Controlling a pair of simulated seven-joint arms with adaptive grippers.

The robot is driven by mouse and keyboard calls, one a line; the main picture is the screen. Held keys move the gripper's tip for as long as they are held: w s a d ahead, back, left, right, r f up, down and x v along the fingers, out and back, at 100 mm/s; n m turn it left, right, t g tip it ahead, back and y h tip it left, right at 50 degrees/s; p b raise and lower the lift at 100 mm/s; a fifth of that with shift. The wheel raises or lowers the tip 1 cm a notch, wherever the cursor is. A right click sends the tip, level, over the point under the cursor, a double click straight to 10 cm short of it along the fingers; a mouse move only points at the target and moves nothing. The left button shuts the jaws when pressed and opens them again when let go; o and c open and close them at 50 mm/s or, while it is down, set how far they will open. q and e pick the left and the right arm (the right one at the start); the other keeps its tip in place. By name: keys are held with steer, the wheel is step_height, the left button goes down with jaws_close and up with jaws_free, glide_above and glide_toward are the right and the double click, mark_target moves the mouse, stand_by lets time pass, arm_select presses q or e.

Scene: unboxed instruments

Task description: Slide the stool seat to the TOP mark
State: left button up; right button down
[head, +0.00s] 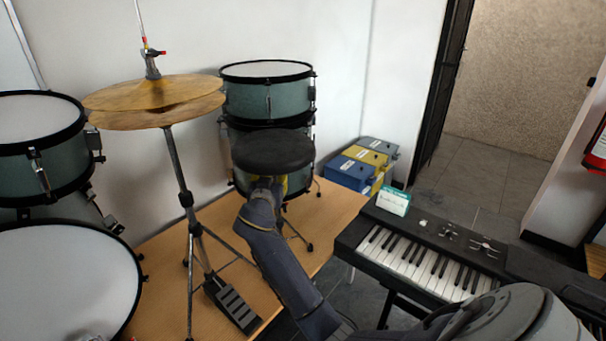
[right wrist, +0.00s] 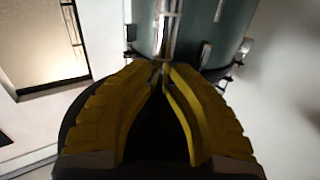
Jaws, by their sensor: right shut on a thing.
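The stool seat (head: 272,151) is a round, dark cushion standing in front of the stacked teal drums in the head view. My right gripper (head: 268,183) is directly under its front edge. In the right wrist view, my right gripper's yellow fingers (right wrist: 163,72) converge at their tips, with a dark round surface behind them that looks like the seat. A chrome upright (right wrist: 168,30) shows just beyond the tips; I cannot tell if it is the stool post or drum hardware. The gripped part is hidden. No TOP mark can be made out. My left gripper is not in view.
A cymbal stand (head: 155,92) with a foot pedal (head: 232,304) stands left of my arm. Teal drums (head: 268,95) are close behind the seat. A keyboard (head: 430,262) with a small green-and-white card (head: 393,202) is at right. Toolboxes (head: 362,165) sit beyond the wooden platform (head: 160,265).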

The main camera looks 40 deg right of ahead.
steer(key=shift+r, duration=2.15)
steer(key=c, duration=1.3)
jaws_free()
steer(key=shift+o, duration=0.5)
steer(key=shift+f, duration=0.15)
steer(key=shift+s+a+f, duration=0.1)
steer(key=shift+a, duration=0.05)
steer(key=v, duration=0.9)
steer(key=shift+s+a, duration=0.25)
steer(key=shift+f, duration=0.1)
